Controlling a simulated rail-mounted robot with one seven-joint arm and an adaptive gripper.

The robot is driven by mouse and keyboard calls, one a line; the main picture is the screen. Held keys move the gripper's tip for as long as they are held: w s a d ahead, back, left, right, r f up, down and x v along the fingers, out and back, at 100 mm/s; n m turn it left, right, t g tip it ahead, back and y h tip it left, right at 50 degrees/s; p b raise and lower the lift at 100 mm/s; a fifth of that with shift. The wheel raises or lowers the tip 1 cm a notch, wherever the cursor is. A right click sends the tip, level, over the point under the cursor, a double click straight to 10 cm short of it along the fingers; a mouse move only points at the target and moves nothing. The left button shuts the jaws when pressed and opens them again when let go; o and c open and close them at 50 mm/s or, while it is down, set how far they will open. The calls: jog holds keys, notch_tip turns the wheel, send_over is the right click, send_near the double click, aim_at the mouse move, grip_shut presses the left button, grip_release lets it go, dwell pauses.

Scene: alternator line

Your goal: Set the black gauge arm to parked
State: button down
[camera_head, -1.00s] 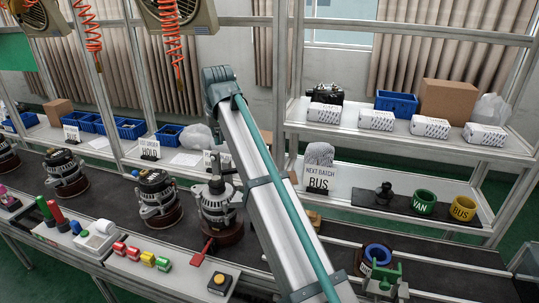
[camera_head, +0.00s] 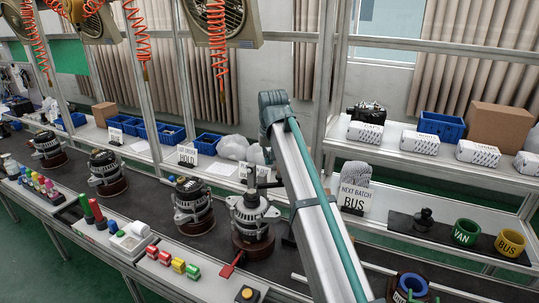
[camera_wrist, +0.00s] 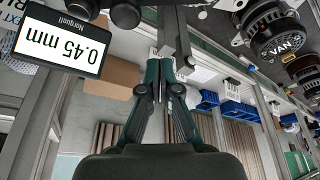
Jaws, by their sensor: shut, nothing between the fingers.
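A gauge readout (camera_wrist: 68,40) reading 0.45 mm shows upside down at the upper left in the wrist view. A black bar (camera_head: 262,184) lies across the top of the alternator (camera_head: 252,222) beside my arm in the head view; it looks like the gauge arm, but its setting cannot be told. My gripper (camera_wrist: 163,60) shows in the wrist view with its dark green fingers together and nothing between them. A grey post and dark parts lie just beyond the fingertips; whether they touch cannot be told. My arm hides the gripper in the head view.
A red lever (camera_head: 231,266) juts from the front of that alternator's stand. Further alternators (camera_head: 193,207) stand to the left along the dark conveyor. Coloured blocks (camera_head: 178,265) and a yellow button (camera_head: 247,293) line the front edge.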

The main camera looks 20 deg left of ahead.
jog(key=f+p, duration=0.1)
jog(key=f, duration=0.1)
jog(key=s+f+p, duration=0.1)
jog(key=f, duration=0.1)
jog(key=f+p, duration=0.1)
jog(key=f, duration=0.1)
jog(key=shift+s+d, duration=0.25)
jog(key=shift+d, duration=0.15)
jog(key=shift+f, duration=0.15)
jog(key=shift+s, duration=0.2)
